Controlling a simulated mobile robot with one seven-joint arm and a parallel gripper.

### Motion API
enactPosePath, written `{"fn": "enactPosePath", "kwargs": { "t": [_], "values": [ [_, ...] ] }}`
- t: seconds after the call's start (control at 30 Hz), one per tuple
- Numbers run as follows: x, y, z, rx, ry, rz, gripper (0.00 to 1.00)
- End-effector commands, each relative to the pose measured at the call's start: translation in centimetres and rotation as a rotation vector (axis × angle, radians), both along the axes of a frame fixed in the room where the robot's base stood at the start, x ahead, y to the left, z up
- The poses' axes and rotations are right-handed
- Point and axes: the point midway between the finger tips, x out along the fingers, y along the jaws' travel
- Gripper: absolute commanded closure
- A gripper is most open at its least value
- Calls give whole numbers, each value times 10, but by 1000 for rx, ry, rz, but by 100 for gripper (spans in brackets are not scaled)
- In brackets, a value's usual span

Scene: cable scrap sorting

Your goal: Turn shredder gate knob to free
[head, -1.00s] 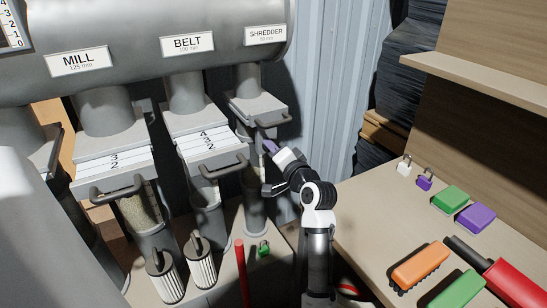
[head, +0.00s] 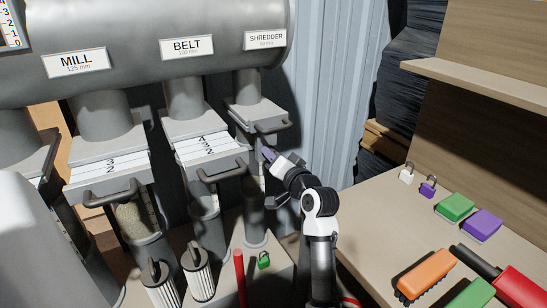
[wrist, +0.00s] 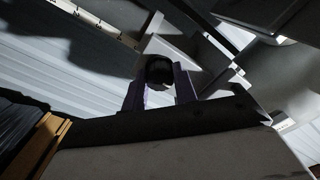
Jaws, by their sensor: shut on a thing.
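The shredder gate (head: 252,113) is below the "SHREDDER 80 mm" label (head: 265,40) on the grey duct, with a dark bar handle at its front. My gripper (head: 264,153) is just below and in front of that gate, its purple fingers pointing up and left. In the wrist view, a dark round knob (wrist: 159,69) sits between the two purple fingers of my gripper (wrist: 159,92), which is shut on it. In the head view the knob is hidden by the fingers and gate, and its turn angle cannot be read.
The belt gate (head: 208,146) and mill gate (head: 106,173) are to the left, with protruding handles. A red post (head: 239,278) and green padlock (head: 264,261) are below. The bench (head: 385,215) at right holds padlocks, coloured blocks and brushes.

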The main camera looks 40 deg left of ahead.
Motion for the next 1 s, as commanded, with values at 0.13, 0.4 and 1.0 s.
{"fn": "enactPosePath", "kwargs": {
  "t": [0.13,0.4,1.0],
  "values": [
    [0,0,-1,-2,0,-1,63],
    [0,0,0,-1,0,-1,50],
    [-32,-81,-2,0,-1,-5,50]
  ]
}}
